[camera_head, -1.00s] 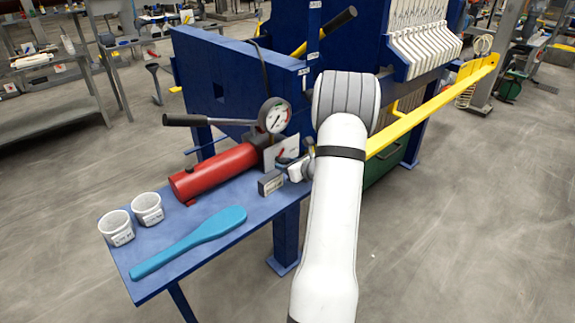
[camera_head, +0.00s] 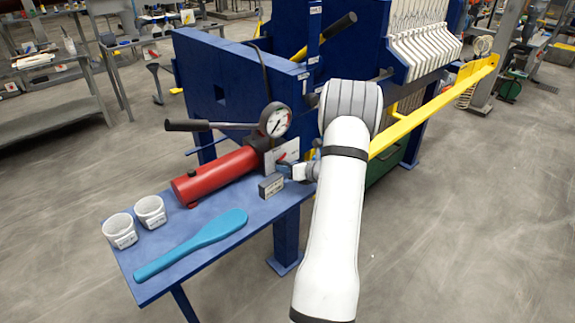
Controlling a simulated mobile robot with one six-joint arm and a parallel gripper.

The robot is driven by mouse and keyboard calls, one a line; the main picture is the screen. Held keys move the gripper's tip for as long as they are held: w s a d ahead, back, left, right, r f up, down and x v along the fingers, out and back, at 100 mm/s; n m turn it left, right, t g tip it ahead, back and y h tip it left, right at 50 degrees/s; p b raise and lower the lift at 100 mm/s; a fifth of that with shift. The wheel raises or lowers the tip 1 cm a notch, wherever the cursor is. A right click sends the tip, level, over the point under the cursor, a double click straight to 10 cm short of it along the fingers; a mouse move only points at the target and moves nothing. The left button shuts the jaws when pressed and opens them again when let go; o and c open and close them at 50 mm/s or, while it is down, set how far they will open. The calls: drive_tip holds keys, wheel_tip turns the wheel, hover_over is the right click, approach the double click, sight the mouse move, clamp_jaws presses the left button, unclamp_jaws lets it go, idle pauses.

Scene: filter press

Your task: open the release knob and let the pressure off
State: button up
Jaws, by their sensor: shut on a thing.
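The red hand pump (camera_head: 215,174) lies on the blue side table (camera_head: 190,282). Its pressure gauge (camera_head: 275,120) stands over the pump head, with a long dark lever (camera_head: 205,126) reaching left. My gripper (camera_head: 287,171) is at the right end of the pump head, beside a small white plate (camera_head: 281,155). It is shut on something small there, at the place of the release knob. The knob itself is hidden by the fingers and cannot be made out. The gauge needle is too small to read.
A small grey block (camera_head: 271,187) sits just below my gripper. Two white cups (camera_head: 120,230) and a blue paddle (camera_head: 195,243) lie at the table's front left. The blue press frame (camera_head: 225,80) rises behind, and a yellow bar (camera_head: 430,112) runs right.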

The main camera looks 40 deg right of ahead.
drive_tip(key=m+y+p, duration=0.2)
drive_tip(key=m, duration=0.1)
drive_tip(key=shift+d+t, duration=0.1)
drive_tip(key=shift+t, duration=0.2)
drive_tip(key=shift+m+y, duration=0.3)
drive_tip(key=shift+m, duration=0.1)
drive_tip(key=o, duration=0.7)
drive_tip(key=b+v, duration=0.1)
drive_tip(key=v, duration=0.6)
drive_tip(key=shift+s+d, duration=0.15)
drive_tip(key=shift+s, duration=0.25)
